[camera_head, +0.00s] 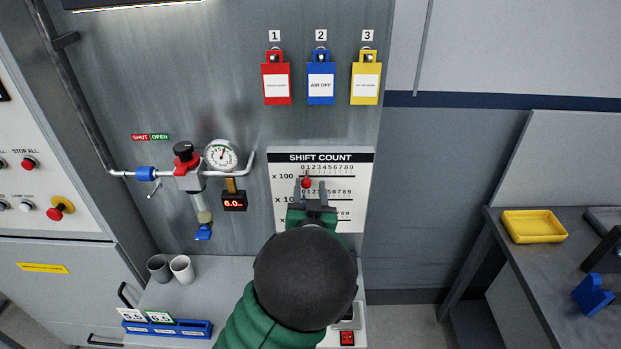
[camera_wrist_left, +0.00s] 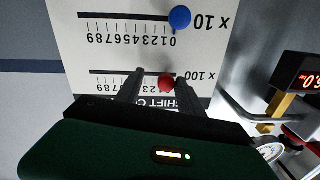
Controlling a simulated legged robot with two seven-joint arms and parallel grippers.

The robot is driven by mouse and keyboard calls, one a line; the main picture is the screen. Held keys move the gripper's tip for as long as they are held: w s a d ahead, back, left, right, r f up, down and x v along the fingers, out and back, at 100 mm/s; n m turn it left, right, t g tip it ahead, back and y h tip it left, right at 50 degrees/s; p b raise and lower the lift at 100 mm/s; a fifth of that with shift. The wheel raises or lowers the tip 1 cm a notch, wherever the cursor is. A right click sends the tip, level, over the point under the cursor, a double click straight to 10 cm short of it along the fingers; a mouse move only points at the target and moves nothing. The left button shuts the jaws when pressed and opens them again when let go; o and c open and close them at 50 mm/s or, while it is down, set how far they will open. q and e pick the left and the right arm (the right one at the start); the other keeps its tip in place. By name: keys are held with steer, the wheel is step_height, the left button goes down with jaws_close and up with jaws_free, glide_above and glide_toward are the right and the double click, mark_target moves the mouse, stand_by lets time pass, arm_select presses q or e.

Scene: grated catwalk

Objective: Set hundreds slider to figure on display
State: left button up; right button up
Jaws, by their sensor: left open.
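The white SHIFT COUNT panel (camera_head: 360,170) hangs on the grey wall, with rows of digits 0 to 9. The red hundreds knob (camera_head: 306,182) is on the x 100 row near the low end; its exact digit is unclear. It also shows in the left wrist view (camera_wrist_left: 166,83). My left gripper (camera_head: 310,186) is open in front of the panel. In the wrist view its two fingers stand either side of the red knob, which is closer to one of them. The blue knob (camera_wrist_left: 180,17) sits near 0 on the x 10 row. My arm hides the lower panel.
A small red-lit display (camera_head: 234,203) reads about 6.0 beside a pipe with a gauge (camera_head: 221,155). Coloured lockout tags (camera_head: 320,88) hang above the panel. Two cups (camera_head: 181,268) and a blue holder (camera_head: 190,329) stand on the counter. A yellow tray (camera_head: 534,227) is on the right bench.

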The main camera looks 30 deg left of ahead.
arm_select(q)
steer(key=shift+a, duration=0.45)
steer(key=shift+s+a, duration=0.45)
steer(key=shift+a, duration=0.35)
steer(key=shift+c, duration=0.6)
steer(key=shift+s+a, duration=0.1)
steer(key=shift+a, duration=0.1)
steer(key=shift+c, duration=1.1)
steer(key=shift+d, duration=0.2)
steer(key=shift+c, duration=1.2)
steer(key=shift+w+d+f, duration=0.1)
steer(key=shift+w+d, duration=0.35)
steer(key=shift+d, duration=0.15)
jaws_close()
steer(key=shift+s+a, duration=0.25)
steer(key=shift+a, duration=0.2)
arm_select(e)
steer(key=shift+s+a+r, duration=0.15)
steer(key=shift+a, duration=0.3)
steer(key=shift+s+a+r, duration=0.1)
steer(key=shift+a, duration=0.35)
arm_select(q)
steer(key=shift+w+d, duration=0.1)
steer(key=shift+d, duration=0.1)
arm_select(e)
steer(key=shift+d, duration=0.2)
steer(key=shift+a, duration=0.1)
